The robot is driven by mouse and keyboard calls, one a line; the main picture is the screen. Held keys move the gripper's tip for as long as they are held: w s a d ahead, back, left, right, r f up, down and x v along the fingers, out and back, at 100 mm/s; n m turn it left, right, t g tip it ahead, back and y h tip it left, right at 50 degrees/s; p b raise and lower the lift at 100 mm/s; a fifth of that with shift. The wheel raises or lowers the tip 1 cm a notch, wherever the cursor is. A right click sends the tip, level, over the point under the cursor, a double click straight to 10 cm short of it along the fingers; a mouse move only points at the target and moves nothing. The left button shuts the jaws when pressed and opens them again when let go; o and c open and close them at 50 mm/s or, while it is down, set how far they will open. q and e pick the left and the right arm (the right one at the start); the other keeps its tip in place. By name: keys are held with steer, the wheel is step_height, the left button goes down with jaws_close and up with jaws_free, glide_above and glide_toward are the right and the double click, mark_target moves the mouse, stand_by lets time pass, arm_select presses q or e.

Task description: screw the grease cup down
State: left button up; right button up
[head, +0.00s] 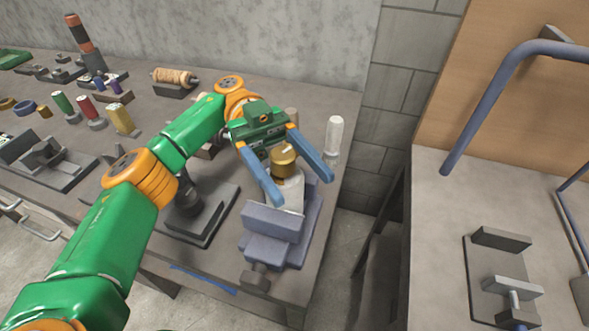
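The grease cup (284,162) is a short brass-coloured cap on top of a pale grey-white body (290,190). The body stands in a blue-grey vise (278,232) near the table's right end. My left gripper (302,189) has two blue fingers spread wide, one to each side of the cup in the picture. Gaps show between the cup and both fingers, so the gripper appears open and empty. Whether the fingers are level with the cup is hard to tell. My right gripper is not in view.
A pale cylinder (333,140) stands behind the vise. A dark fixture (190,205) is to its left, below my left arm. Coloured handles (120,117) and a spool (174,78) stand farther left. A gap separates this table from the right bench (440,230) with its bent blue pipe (490,100).

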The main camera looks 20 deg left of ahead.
mark_target(293, 156)
arm_select(q)
steer(key=shift+r, duration=0.3)
steer(key=r, duration=0.3)
steer(key=shift+s, duration=0.2)
steer(key=s+d+r+b, duration=0.2)
steer(key=s+d+r, duration=0.1)
steer(key=s+r, duration=0.6)
steer(key=s, duration=0.4)
steer(key=shift+d+r+b, duration=0.15)
steer(key=shift+r+b, duration=0.1)
steer(key=shift+b, duration=0.15)
